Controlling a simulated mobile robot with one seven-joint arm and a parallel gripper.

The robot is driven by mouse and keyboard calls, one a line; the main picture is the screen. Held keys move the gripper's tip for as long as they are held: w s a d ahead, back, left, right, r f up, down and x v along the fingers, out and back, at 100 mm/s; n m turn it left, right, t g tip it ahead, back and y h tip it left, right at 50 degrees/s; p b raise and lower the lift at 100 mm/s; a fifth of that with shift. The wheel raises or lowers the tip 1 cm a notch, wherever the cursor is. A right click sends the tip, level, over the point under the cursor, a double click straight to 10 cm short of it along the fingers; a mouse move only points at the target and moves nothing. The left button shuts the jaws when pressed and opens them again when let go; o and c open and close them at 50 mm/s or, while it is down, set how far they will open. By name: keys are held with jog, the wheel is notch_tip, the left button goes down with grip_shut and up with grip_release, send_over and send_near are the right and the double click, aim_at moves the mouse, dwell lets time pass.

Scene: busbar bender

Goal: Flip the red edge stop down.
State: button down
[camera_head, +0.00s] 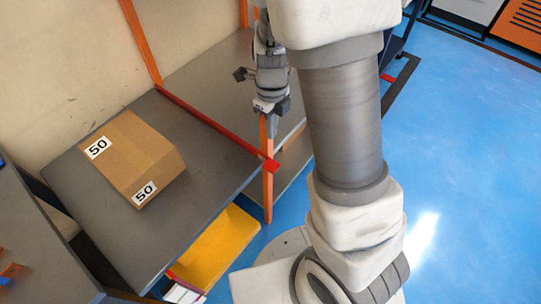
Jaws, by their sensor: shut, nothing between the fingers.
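A long red bar (215,124) runs across the grey worktop, from the orange upright at the back to a red block (270,166) at the front edge. It is the only long red part on the worktop, so I take it as the edge stop; whether it is raised or flat is hard to tell. My gripper (270,122) points down behind the bar's front end, close to the top of an orange post. It is shut and empty. Its fingertips are small here, and I cannot tell whether they touch anything. My arm hides the worktop's right part.
A cardboard box (146,166) marked 50 lies on the left of the grey worktop (85,200). An orange post (267,185) stands at the front edge. A yellow bin (215,250) sits below the worktop. The blue floor (460,150) on the right is open.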

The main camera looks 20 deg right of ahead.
aim_at(272, 166)
notch_tip(272, 166, down, 14)
jog(key=b, duration=0.6)
jog(key=shift+f+b, duration=1.05)
jog(key=shift+f, duration=1)
jog(key=shift+s, duration=0.1)
